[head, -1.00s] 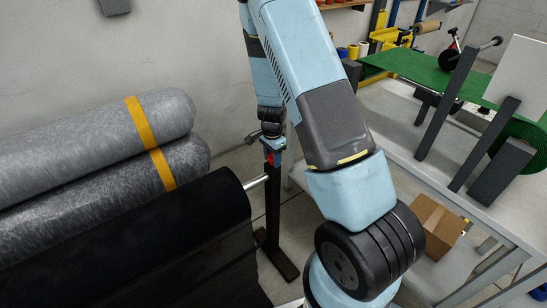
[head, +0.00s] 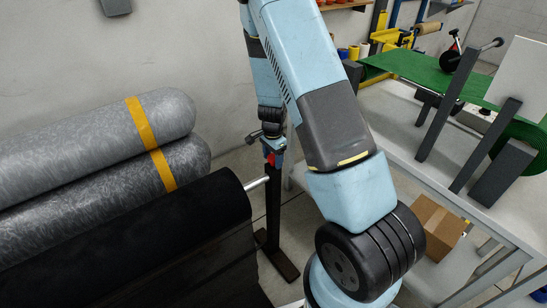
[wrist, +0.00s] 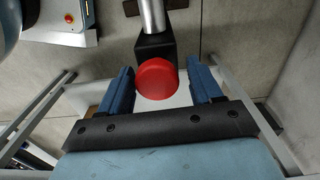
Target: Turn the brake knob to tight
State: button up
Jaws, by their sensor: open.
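The brake knob (wrist: 157,80) is a round red knob on a black block (wrist: 155,47) at the end of a metal bar, seen in the wrist view. My gripper (wrist: 164,68) is open, with one blue finger to the left of the knob and one to the right. Gaps show between the knob and both fingers. In the head view, a small part of the red knob (head: 271,158) shows at the top of a black stand (head: 273,205), with my gripper (head: 272,150) right at it. No tight or loose marking is readable.
Large grey rolls (head: 100,125) with a yellow band and a black roll (head: 130,230) lie at the left, close to the stand. A white table (head: 440,150) with green material stands at the right. A cardboard box (head: 437,228) is beneath it.

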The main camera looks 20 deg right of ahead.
notch_tip(320, 180, up, 14)
jog(key=shift+f, duration=0.15)
dwell(0.4)
notch_tip(320, 180, up, 11)
jog(key=n+t+y, duration=0.1)
jog(key=n, duration=0.3)
send_over(273, 156)
jog(key=s, duration=0.5)
jog(key=s+r+n+t, duration=0.25)
jog(key=s+r, duration=0.35)
jog(key=r, duration=0.3)
jog(key=s+r+n+t, duration=0.1)
jog(key=s+r+n, duration=0.2)
jog(key=s, duration=0.5)
jog(key=s+r+n+t+h, duration=0.1)
jog(key=s+r+n, duration=0.3)
jog(key=s, duration=0.5)
notch_tip(273, 156, up, 2)
jog(key=shift+r, duration=0.1)
jog(key=shift+s+n, duration=0.1)
jog(key=shift+n, duration=0.15)
